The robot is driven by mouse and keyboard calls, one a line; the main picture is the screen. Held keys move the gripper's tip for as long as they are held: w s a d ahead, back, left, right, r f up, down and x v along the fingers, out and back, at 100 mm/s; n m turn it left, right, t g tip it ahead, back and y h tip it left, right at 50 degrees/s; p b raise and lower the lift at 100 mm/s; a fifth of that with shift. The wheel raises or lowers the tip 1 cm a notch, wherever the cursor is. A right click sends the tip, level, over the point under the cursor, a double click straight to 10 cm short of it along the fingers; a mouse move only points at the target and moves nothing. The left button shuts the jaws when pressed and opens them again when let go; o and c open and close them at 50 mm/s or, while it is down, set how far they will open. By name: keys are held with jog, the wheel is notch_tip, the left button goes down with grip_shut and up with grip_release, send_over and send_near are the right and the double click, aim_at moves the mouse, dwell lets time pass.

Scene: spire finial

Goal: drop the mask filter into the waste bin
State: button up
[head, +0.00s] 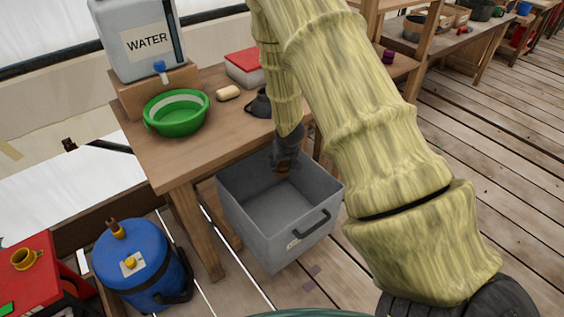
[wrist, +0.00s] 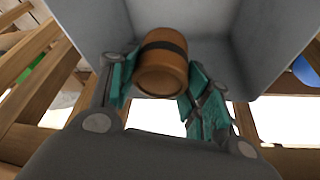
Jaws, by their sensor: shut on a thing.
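My gripper (head: 285,156) is at the far inner side of the grey waste bin (head: 262,240) in the head view, at its open top. It is shut on the mask filter (wrist: 163,66), an orange-brown cylinder with a dark band, held between the two teal-padded fingers in the wrist view. The filter shows only as a small brown patch (head: 284,170) below my gripper in the head view. The bin's pale grey inner walls (wrist: 262,45) lie behind the filter in the wrist view. The visible bin floor looks empty. I cannot tell how far the filter is below the rim.
A wooden table (head: 222,127) behind the bin holds a green basin (head: 176,115), soap (head: 228,93), a red-lidded box (head: 245,67) and a water container (head: 138,45). A blue drum (head: 140,268) and red table (head: 35,275) stand left. Plank floor lies open at right.

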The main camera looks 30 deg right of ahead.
jog(key=o, duration=1.1)
jog(key=shift+r, duration=0.1)
jog(key=shift+v, duration=5.9)
